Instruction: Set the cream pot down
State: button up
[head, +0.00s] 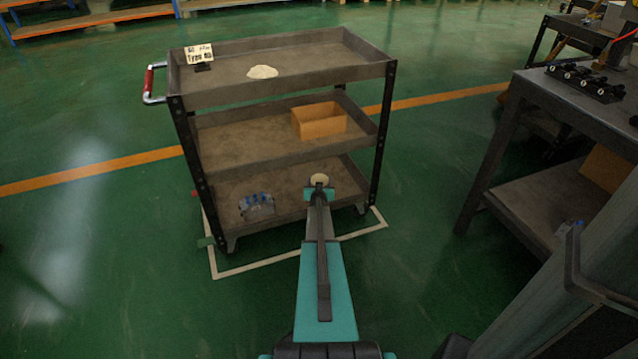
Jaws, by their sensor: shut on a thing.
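My gripper (319,188) is at the far end of my outstretched arm, in front of or over the bottom shelf of the cart. It is shut on a small cream pot (319,178), whose pale top shows just beyond the jaws. The rest of the pot is hidden behind my gripper. I cannot tell whether the pot touches the bottom shelf (290,195) or hangs above it. The grey three-tier cart (282,92) stands in the middle of the head view.
A clear and blue valve block (257,206) lies on the bottom shelf, left of my gripper. The middle shelf holds a cardboard box (320,121). The top shelf holds a cream mound (262,72) and a sign (199,53). A workbench (580,118) stands right.

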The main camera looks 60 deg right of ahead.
jog(key=shift+f+b, duration=0.35)
jog(key=shift+f, duration=0.25)
dwell(0.3)
jog(key=o, duration=1.2)
jog(key=shift+p+v, duration=1.3)
jog(key=shift+v, duration=5.6)
jog(key=shift+s+r, duration=0.1)
